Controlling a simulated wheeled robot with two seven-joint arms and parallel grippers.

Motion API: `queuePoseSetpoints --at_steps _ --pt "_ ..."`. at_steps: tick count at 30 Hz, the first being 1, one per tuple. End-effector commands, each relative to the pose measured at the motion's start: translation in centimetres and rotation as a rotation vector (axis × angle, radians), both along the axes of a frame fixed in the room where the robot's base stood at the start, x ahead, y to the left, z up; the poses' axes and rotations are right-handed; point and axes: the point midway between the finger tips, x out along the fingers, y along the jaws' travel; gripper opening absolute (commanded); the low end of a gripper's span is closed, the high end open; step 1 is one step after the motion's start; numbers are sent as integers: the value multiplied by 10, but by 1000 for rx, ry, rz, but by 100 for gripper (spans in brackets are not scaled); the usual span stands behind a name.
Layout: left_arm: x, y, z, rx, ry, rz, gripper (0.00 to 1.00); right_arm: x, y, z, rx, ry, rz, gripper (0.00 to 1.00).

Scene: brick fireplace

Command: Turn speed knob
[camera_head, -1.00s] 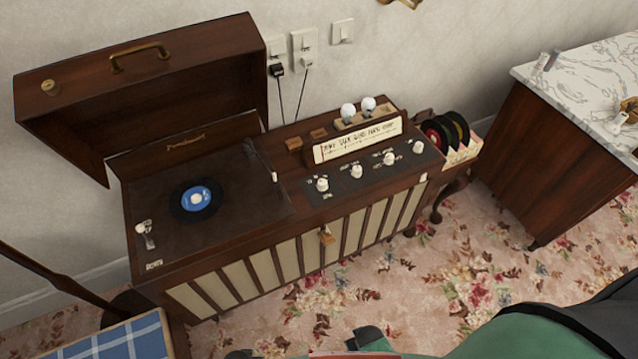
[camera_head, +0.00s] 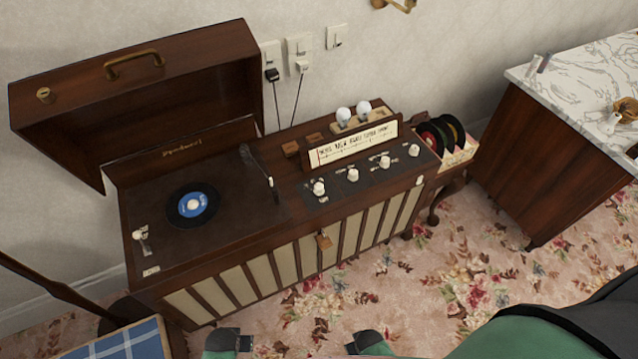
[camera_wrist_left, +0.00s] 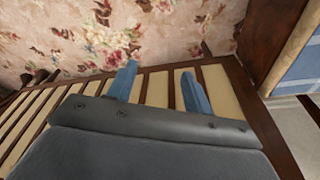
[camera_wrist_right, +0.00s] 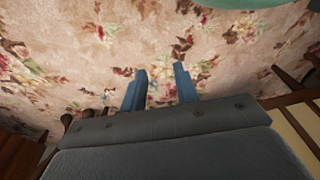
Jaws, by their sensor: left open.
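The record player cabinet (camera_head: 215,245) stands by the wall with its lid (camera_head: 135,90) up. A small pale knob or lever (camera_head: 141,238) sits at the left front of the deck, above a small label. Several white knobs (camera_head: 353,175) line the right panel. I cannot tell from the markings which knob sets speed. My left gripper (camera_wrist_left: 162,82) is open and empty, with the slatted cabinet front behind its fingers. My right gripper (camera_wrist_right: 160,78) is open and empty over the carpet.
Two white bulbs (camera_head: 353,110) stand behind the radio dial. A record rack (camera_head: 456,150) and a marble-topped cabinet (camera_head: 580,95) stand at right. A blue checked seat (camera_head: 120,342) is at lower left.

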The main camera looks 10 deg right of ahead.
Motion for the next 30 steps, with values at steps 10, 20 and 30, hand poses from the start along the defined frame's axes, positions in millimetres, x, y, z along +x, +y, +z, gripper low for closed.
queuePoseSetpoints --at_steps 10,20,30 --pt "28 -1 135 -10 -47 9 51 5 -4 -6 -5 -10 3 30" --pt "49 -23 227 -55 -73 15 51 -6 -20 -13 -22 1 9 30" --pt "76 -63 268 -128 -68 12 51 -6 -9 -13 -9 -5 4 30"
